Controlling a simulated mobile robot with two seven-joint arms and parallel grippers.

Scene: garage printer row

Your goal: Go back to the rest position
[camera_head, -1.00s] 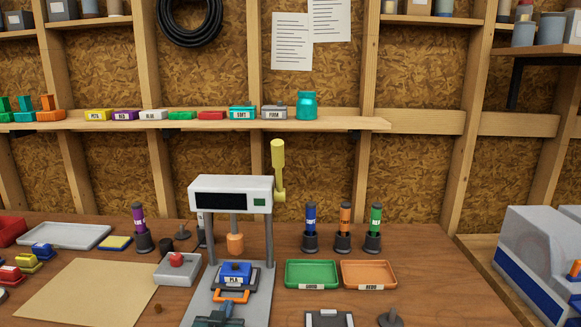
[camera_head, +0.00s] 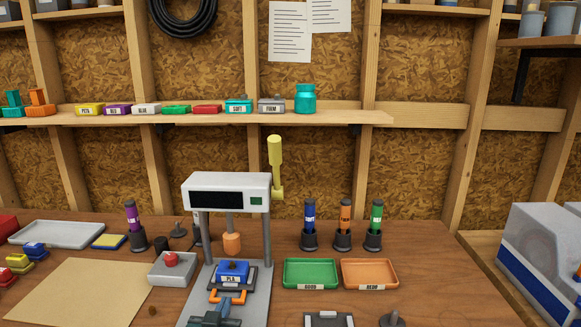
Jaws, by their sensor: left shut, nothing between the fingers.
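My left gripper (camera_head: 222,309) shows only in part as a dark blue-grey shape at the bottom edge, low in front of the press. Its fingers are shut and empty. Its tips appear close to an orange U-shaped piece (camera_head: 240,298) on the press base; I cannot tell whether they touch. Beyond that, a blue block labelled PLA (camera_head: 232,270) sits on the base under the press head. My right gripper is not in view.
The white press (camera_head: 227,193) stands near, with a yellow lever (camera_head: 275,165). A grey box with a red button (camera_head: 172,272) is left of it. Green (camera_head: 311,286) and orange (camera_head: 370,286) trays lie to the right. A tan mat (camera_head: 80,295) lies bare at left.

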